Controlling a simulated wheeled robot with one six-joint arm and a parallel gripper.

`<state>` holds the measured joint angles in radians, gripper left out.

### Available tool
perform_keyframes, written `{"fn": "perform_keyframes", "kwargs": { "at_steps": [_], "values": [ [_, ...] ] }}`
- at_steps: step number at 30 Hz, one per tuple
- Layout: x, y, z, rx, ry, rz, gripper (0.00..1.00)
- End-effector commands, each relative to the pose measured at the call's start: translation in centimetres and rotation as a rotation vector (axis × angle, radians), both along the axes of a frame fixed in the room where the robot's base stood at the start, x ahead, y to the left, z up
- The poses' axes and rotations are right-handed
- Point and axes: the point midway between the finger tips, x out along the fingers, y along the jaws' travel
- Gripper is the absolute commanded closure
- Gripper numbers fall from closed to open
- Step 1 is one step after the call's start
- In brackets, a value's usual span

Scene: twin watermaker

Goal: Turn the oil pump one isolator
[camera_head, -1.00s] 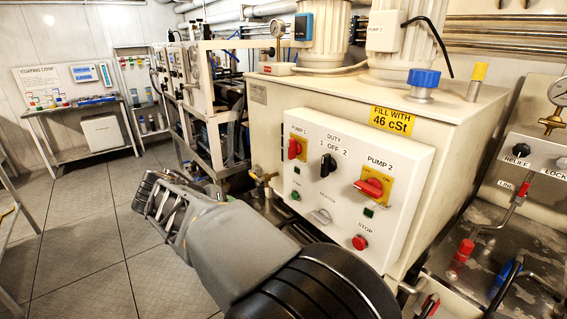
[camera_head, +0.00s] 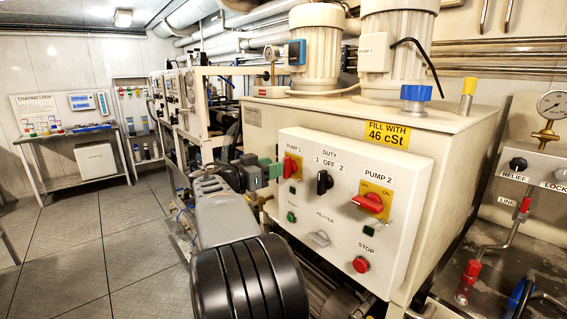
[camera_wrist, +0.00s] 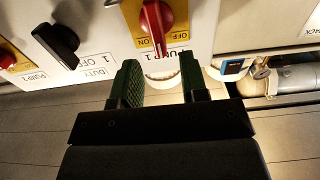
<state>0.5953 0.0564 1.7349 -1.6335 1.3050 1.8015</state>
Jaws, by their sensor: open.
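The pump 1 isolator (camera_head: 290,168) is a red handle on a yellow plate at the upper left of the white control panel (camera_head: 395,245). In the wrist view, upside down, the red handle (camera_wrist: 153,22) shows at the top, its lower end between the ON and OFF marks. My gripper (camera_head: 269,171) is just left of it in the head view, partly hidden by my arm. In the wrist view my gripper (camera_wrist: 158,72) has two green-padded fingers spread apart, empty, with the handle beyond their tips. I see no contact.
The black duty switch (camera_head: 324,182) and pump 2 isolator (camera_head: 368,202) are right of pump 1 on the panel. The heater switch (camera_head: 318,238) and red stop button (camera_head: 361,264) are below. Equipment racks stand behind my arm; open floor (camera_head: 110,235) lies left.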

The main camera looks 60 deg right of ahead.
Motion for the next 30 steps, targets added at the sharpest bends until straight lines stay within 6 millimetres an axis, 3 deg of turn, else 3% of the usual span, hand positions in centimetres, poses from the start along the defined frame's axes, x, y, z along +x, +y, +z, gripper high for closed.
{"fn": "perform_keyframes", "kwargs": {
  "at_steps": [9,23,30],
  "values": [
    [-1.3,-3.8,0.0,0.002,0.002,-0.001,0.60],
    [-1.5,-4.6,-0.1,0.001,0.001,0.001,0.60],
    [-1.5,-4.6,-0.1,0.001,0.001,0.001,0.81]
  ]
}}
